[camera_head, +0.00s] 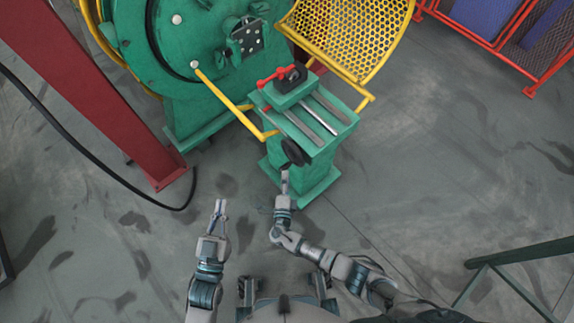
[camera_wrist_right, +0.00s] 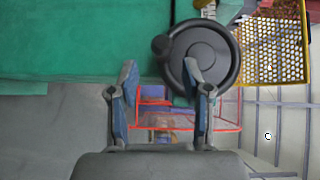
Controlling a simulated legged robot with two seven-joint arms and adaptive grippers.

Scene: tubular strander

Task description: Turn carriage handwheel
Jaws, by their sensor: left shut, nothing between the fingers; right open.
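The carriage handwheel (camera_head: 294,152) is a small black wheel on the near end of the green carriage stand (camera_head: 318,172). In the right wrist view the handwheel (camera_wrist_right: 212,50) is a dark disc with a round handle knob (camera_wrist_right: 161,45) on its left rim. My right gripper (camera_head: 285,176) is open just in front of the wheel. Its fingers (camera_wrist_right: 160,70) show the knob beyond the gap between their tips, and the right finger overlaps the wheel's lower left part. I cannot tell whether it touches. My left gripper (camera_head: 221,204) is shut and empty, left of the stand over bare floor.
The green strander body (camera_head: 185,110) with a yellow bar (camera_head: 225,90) and yellow mesh guard (camera_head: 345,35) stands behind. A red handle (camera_head: 276,76) sits on the carriage top. A red beam (camera_head: 90,85) and black cable (camera_head: 95,158) are left.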

